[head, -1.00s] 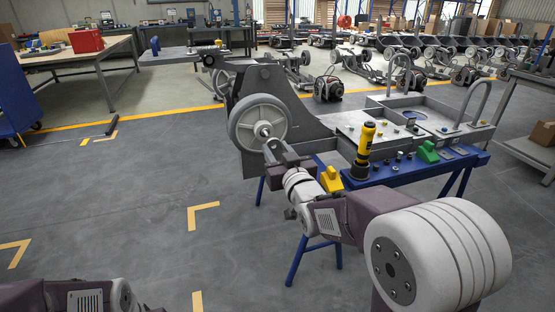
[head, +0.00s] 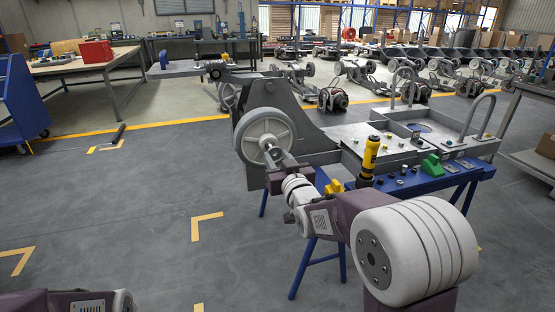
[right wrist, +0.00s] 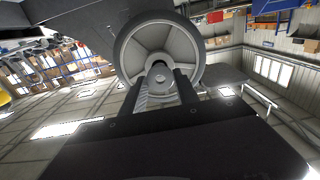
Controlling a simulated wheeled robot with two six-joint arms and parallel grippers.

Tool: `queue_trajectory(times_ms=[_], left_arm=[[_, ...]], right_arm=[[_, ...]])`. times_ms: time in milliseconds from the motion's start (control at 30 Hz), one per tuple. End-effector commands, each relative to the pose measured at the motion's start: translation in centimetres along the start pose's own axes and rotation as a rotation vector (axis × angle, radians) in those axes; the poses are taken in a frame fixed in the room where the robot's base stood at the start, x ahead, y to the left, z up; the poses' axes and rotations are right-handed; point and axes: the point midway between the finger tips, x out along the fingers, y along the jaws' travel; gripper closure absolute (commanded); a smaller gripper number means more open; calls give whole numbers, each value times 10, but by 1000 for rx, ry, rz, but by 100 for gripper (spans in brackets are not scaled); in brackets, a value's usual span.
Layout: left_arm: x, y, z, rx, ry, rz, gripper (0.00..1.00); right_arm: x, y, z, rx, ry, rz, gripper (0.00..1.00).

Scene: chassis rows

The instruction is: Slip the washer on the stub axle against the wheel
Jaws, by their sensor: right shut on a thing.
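The wheel (head: 248,128), with a grey tyre and pale hub, stands upright on the side of the grey chassis (head: 297,128). It also fills the upper middle of the right wrist view (right wrist: 135,48). The short stub axle (right wrist: 159,65) sticks out of the hub's centre. My right gripper (head: 273,157) is in front of the hub, shut on a small round grey washer (right wrist: 160,83). The washer appears lined up with the axle end; whether it is around the axle I cannot tell. My left gripper is out of view; only part of that arm shows at lower left.
Open floor lies left of the wheel.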

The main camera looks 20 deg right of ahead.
Motion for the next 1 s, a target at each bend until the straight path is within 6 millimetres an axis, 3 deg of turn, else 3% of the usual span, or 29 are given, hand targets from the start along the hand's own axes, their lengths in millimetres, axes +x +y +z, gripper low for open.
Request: queue_trajectory(times_ms=[1000], left_arm=[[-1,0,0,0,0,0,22]], right_arm=[[15,0,-1,0,1,0,100]])
